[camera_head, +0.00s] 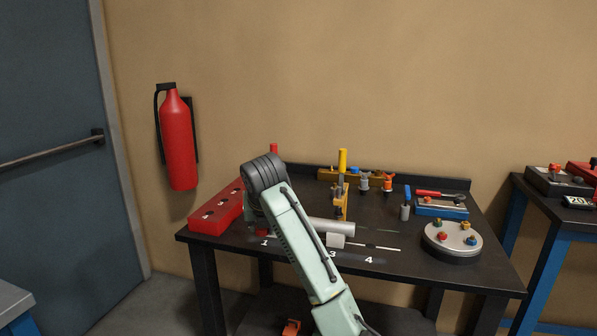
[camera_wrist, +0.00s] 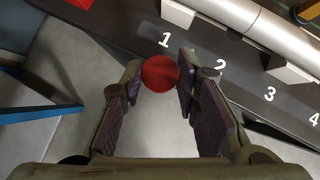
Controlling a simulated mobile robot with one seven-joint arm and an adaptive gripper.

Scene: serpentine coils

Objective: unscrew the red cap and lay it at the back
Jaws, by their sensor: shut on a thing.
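The round red cap (camera_wrist: 160,74) sits between the fingertips of my gripper (camera_wrist: 160,68) in the wrist view, and the gripper is shut on it. A white pipe (camera_wrist: 284,34) lies on pale blocks above and to the right of the cap in that view. The cap appears apart from the pipe, over the table's front edge near the number 1. In the head view the pipe (camera_head: 332,226) shows to the right of my arm. My arm hides most of the gripper there, and a small red patch (camera_head: 262,232) shows beside it; I cannot tell if it is the cap.
A red block with holes (camera_head: 234,196) stands on the dark table's left side. A round plate with coloured knobs (camera_head: 452,238) is at the right. A yellow fixture (camera_head: 340,200), small bottles and a blue tray (camera_head: 441,209) stand toward the back. Numbers mark the front strip.

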